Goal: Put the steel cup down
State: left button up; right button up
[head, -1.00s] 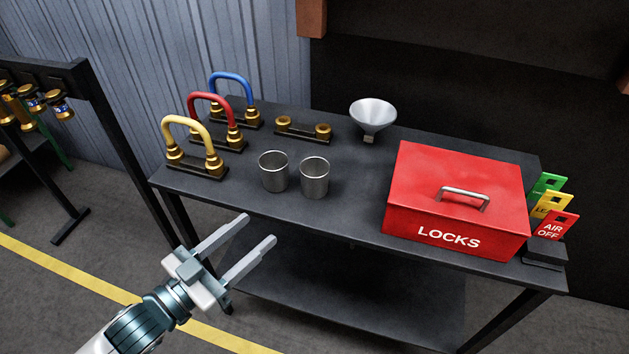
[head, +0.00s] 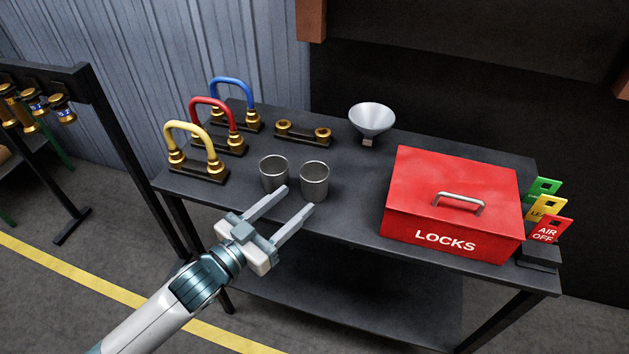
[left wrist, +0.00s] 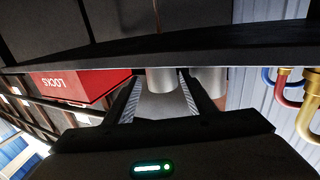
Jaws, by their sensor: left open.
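Two steel cups stand upright on the dark bench, a left one (head: 274,173) and a right one (head: 314,182), with a narrow gap between them. My left gripper (head: 296,199) is open and empty, its fingers pointing at the cups from the bench's front edge. In the left wrist view, which is upside down, the right cup (left wrist: 162,79) appears ahead between the fingertips. The left cup (left wrist: 208,80) is beside it, partly behind a finger. I cannot tell whether a fingertip touches a cup. My right gripper is not in view.
A red LOCKS box (head: 450,205) stands to the right, with coloured tags (head: 546,210) beyond it. A funnel (head: 371,120) and a low brass-ended holder (head: 303,133) are behind the cups. Yellow, red and blue pipe loops (head: 217,118) stand left. Bare bench top (head: 355,185) lies right of the cups.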

aim_at(306, 188)
pick_arm(q)
jog(key=shift+w+d, duration=0.4)
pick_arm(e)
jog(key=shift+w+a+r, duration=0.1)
pick_arm(q)
jog(key=shift+w+d+r+p, duration=0.3)
jog(key=shift+w, duration=0.1)
jog(key=x, duration=0.3)
jog(key=shift+r+p, duration=0.25)
jog(key=shift+p, duration=0.15)
jog(key=shift+w+d+f, duration=0.1)
jog(key=shift+w+d, duration=0.3)
jog(key=shift+w, duration=0.05)
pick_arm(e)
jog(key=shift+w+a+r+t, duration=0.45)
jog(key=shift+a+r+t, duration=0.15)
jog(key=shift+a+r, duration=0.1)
pick_arm(q)
jog(key=c, duration=0.8)
